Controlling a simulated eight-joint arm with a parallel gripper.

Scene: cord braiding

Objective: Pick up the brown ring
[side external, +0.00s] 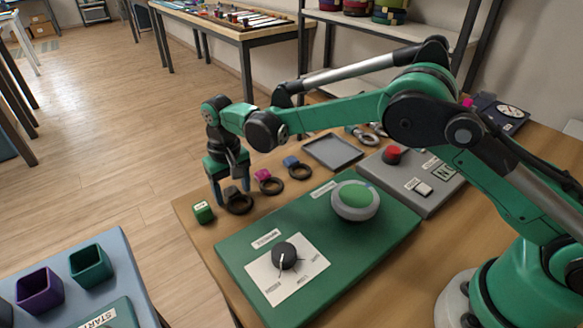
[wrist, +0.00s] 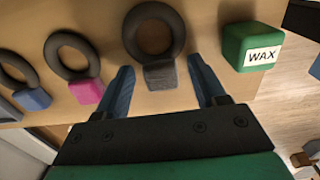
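A dark ring with a dark grey-brown tab (side external: 240,211) lies on the wooden table near its left edge. In the wrist view the ring (wrist: 131,32) is at top centre, with its tab (wrist: 160,77) toward me. My gripper (side external: 230,190) points down at the tab. In the wrist view my gripper (wrist: 160,68) is open, one blue finger on each side of the tab, with visible gaps. Whether the fingertips touch the table is unclear.
A ring with a pink tab (wrist: 87,91) and one with a blue tab (wrist: 32,99) lie beside it. A green WAX block (wrist: 251,47) stands close on the other side. A green panel (side external: 325,255) with a dial and a large button lies in front.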

